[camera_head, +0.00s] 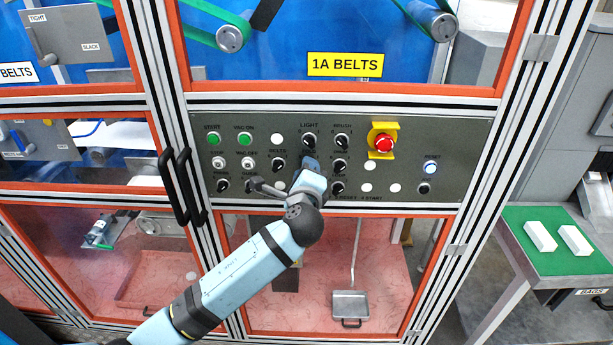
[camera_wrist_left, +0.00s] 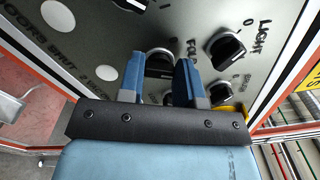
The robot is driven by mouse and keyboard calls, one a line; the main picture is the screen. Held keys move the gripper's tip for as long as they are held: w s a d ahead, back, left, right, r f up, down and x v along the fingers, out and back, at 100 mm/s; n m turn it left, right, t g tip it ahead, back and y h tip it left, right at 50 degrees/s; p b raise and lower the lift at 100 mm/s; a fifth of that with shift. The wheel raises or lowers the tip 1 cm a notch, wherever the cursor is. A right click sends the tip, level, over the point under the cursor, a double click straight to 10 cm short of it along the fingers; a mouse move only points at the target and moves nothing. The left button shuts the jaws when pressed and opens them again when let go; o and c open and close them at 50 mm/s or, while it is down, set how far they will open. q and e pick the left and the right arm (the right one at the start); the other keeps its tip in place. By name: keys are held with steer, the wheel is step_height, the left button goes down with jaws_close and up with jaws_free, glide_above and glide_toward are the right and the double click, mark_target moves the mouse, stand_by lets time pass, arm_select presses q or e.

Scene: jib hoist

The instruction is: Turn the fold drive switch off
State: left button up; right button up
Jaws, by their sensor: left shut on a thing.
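The grey control panel (camera_head: 440,150) carries rows of black rotary knobs with white pointer marks. My left gripper (camera_head: 311,164) is at the middle of the panel, just below the LIGHT knob (camera_head: 309,140), and hides the switch there. In the left wrist view my left gripper (camera_wrist_left: 158,80) has its two blue fingers on either side of a black knob, the fold drive switch (camera_wrist_left: 158,60), and is shut on it. My right gripper is not in view.
The LIGHT knob also shows close by in the left wrist view (camera_wrist_left: 227,48). The BRUSH knob (camera_head: 342,141) is to the right. A red emergency stop button (camera_head: 383,143) on a yellow plate is farther right. Black door handles (camera_head: 180,187) stand left of the panel.

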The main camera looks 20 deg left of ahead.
arm_select(q)
steer(key=shift+f+n+b, duration=0.2)
steer(key=shift+n+b, duration=1.55)
steer(key=shift+n, duration=1.45)
steer(key=shift+f+n+b, duration=0.15)
steer(key=shift+n+b, duration=1.6)
steer(key=shift+n, duration=1.45)
steer(key=o, duration=0.9)
